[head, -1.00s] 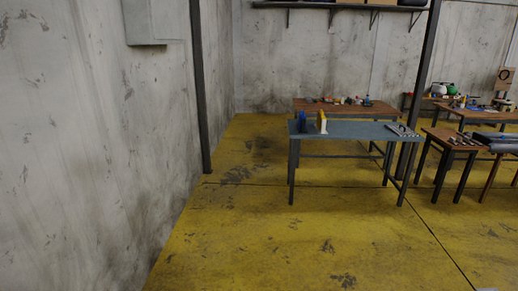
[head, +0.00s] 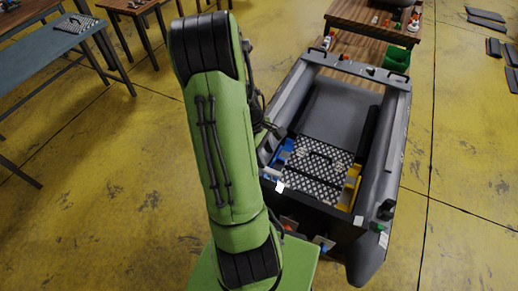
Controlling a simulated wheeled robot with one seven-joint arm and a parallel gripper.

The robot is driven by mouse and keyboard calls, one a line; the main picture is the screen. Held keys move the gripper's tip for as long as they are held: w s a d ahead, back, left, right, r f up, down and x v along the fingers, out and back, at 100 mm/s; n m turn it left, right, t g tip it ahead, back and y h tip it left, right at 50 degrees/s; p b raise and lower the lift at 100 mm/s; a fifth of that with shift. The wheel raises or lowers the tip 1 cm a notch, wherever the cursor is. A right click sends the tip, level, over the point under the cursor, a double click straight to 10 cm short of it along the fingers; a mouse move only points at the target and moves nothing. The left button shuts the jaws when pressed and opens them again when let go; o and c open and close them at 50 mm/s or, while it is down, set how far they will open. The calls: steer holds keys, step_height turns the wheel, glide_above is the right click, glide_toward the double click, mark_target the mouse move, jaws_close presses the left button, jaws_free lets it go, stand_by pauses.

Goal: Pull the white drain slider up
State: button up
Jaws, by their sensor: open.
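A grey inflatable boat (head: 397,130) lies right of centre in the head view, its dark transom (head: 312,208) towards me. Small white patches show on the transom's left (head: 280,187) and right (head: 358,220), and another pale patch (head: 383,240) is on the right tube end. I cannot tell which, if any, is the white drain slider. My green arm stands left of the boat and hides part of its left side. My gripper (head: 272,127) seems to be the dark part beside the left tube, mostly hidden behind the arm. It is open, with nothing seen in it.
A checkered floor plate (head: 318,160) lies in the boat between blue parts (head: 284,152) and a yellow part (head: 350,188). A wooden table (head: 355,47) with a green bin (head: 397,58) stands beyond. Yellow floor is clear right of the boat.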

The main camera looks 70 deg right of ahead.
mark_target(270, 171)
steer(key=b+x, duration=0.8)
steer(key=x, duration=0.2)
steer(key=shift+w, duration=0.1)
steer(key=shift+r, duration=0.15)
steer(key=shift+c, duration=0.5)
jaws_close()
steer(key=shift+r+p, duration=2.4)
steer(key=shift+r, duration=0.15)
steer(key=shift+o, duration=0.5)
jaws_free()
steer(key=shift+f, duration=0.1)
step_height(270, 171, up, 7)
steer(key=p, duration=0.5)
steer(key=shift+p, duration=0.35)
